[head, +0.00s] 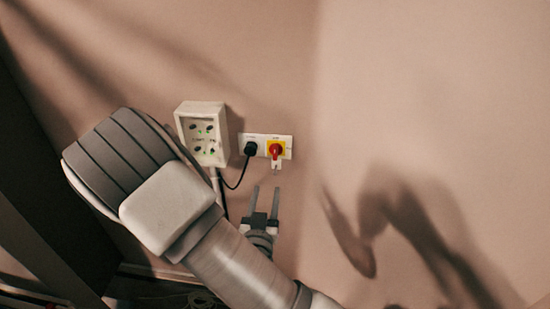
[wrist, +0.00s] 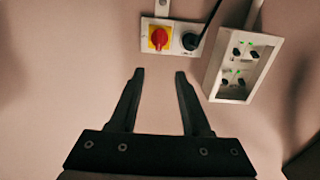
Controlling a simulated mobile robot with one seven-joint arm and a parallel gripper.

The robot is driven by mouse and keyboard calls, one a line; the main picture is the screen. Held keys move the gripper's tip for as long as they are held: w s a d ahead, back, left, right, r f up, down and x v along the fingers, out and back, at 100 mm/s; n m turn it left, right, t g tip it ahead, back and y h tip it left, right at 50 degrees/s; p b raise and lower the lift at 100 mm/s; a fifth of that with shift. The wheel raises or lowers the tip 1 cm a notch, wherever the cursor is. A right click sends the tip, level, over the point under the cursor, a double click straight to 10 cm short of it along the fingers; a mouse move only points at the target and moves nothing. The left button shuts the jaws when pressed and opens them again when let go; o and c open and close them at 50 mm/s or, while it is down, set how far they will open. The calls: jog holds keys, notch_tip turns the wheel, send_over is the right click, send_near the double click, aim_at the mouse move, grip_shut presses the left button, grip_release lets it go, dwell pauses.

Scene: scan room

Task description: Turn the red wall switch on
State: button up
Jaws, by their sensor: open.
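The red wall switch (head: 275,150) is a red knob on a yellow square, on the right part of a white wall plate (head: 245,137). In the wrist view the red switch (wrist: 158,38) shows upside down compared with the head view, beyond my fingertips. My gripper (head: 265,188) is open and empty, just below the plate in the head view. In the wrist view my gripper (wrist: 159,73) has its two black fingers apart, pointing towards the plate. The fingers appear clear of the switch. Nothing hides the knob.
A black plug (head: 251,148) with a hanging cable (head: 237,184) sits beside the switch. A white control box (head: 203,132) with green lights juts from the wall to the left. A wall corner lies to the right, with bare wall beyond it. Cables lie low on the floor.

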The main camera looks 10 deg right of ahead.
aim_at(275, 152)
jog(key=b+x, duration=0.3)
jog(key=x, duration=1.1)
jog(key=shift+w+d, duration=0.3)
jog(key=shift+w, duration=0.05)
jog(key=shift+x, duration=0.8)
grip_shut()
